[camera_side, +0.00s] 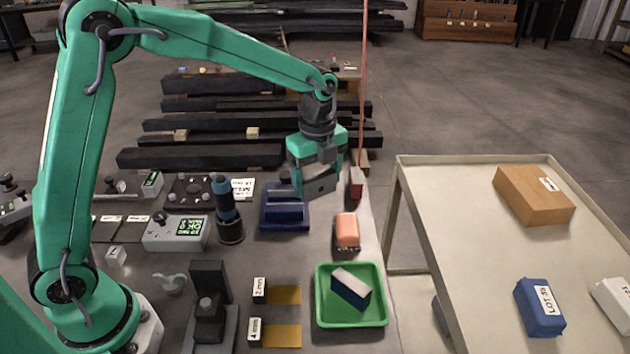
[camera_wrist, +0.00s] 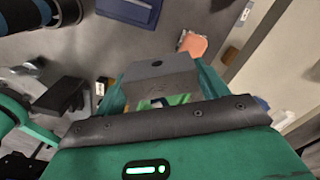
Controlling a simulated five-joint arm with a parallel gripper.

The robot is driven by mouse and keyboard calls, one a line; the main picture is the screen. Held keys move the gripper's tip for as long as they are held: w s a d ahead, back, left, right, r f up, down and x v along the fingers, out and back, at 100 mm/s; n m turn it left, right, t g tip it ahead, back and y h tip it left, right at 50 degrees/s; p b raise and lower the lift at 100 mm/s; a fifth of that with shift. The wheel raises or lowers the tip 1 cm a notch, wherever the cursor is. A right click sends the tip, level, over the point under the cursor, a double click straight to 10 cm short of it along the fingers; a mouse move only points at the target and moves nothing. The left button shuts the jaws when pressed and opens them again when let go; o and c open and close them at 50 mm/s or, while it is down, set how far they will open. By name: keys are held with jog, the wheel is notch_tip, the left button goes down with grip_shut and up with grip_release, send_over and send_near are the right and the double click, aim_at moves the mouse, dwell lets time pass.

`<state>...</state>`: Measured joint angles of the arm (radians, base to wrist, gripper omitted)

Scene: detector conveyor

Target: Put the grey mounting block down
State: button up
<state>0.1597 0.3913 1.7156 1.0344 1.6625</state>
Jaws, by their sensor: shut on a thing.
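My gripper (camera_side: 317,165) hangs above the bench at its back right edge, up and to the right of the dark blue holder. It is shut on the grey mounting block (camera_side: 320,184), a dark grey piece showing under the teal jaws and held in the air. In the wrist view the block (camera_wrist: 158,66) sits between the teal fingers (camera_wrist: 160,84), with a small dark hole in its top face. The block's lower side is hidden.
The dark blue holder (camera_side: 285,222) lies below and left of my gripper. A red block (camera_side: 356,182), an orange block (camera_side: 347,231) and a green tray (camera_side: 322,290) with a blue-and-white block (camera_side: 350,287) stand nearby. A black-and-blue cylinder (camera_side: 229,215) stands upright. A side table (camera_side: 455,220) is right.

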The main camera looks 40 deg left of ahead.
jog(key=s+m, duration=0.1)
jog(key=m, duration=0.1)
jog(key=s+m, duration=0.4)
jog(key=shift+a+r, duration=0.1)
jog(key=shift+a, duration=0.15)
jog(key=shift+a, duration=0.1)
send_over(284, 195)
jog(key=s+d, duration=0.2)
jog(key=f, duration=0.7)
jog(key=shift+w, duration=0.25)
jog(key=shift+f, duration=2)
jog(key=shift+f, duration=0.1)
jog(key=o, duration=1.3)
jog(key=shift+f, duration=0.1)
jog(key=shift+c, duration=0.2)
